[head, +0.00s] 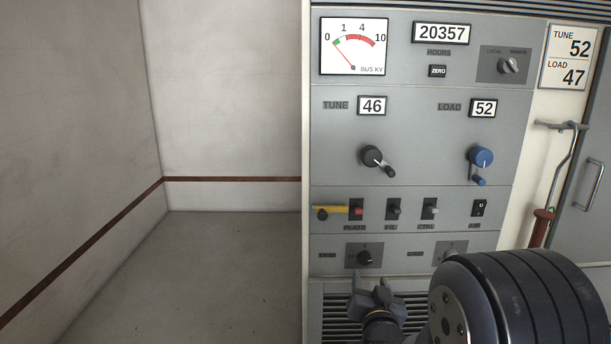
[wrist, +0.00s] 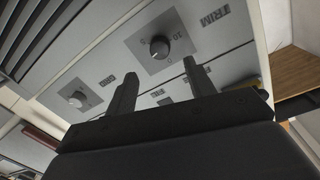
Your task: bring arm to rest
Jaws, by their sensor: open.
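My gripper (head: 369,287) is at the bottom of the head view, in front of the lower part of the grey rack panel (head: 480,215). My dark arm link fills the lower right corner there. In the wrist view the two fingers of my gripper (wrist: 158,82) stand apart with nothing between them. Behind them are the trim knob (wrist: 160,47) and the grid knob (wrist: 77,99). The gap between fingers and panel cannot be told exactly.
The rack carries a black tune crank (head: 371,156), a blue load crank (head: 481,158) and several switches. A yellow tag (head: 330,209) lies by the plate switch. A hooked rod with a red-brown grip (head: 541,226) hangs at right. The floor (head: 190,275) at left is clear.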

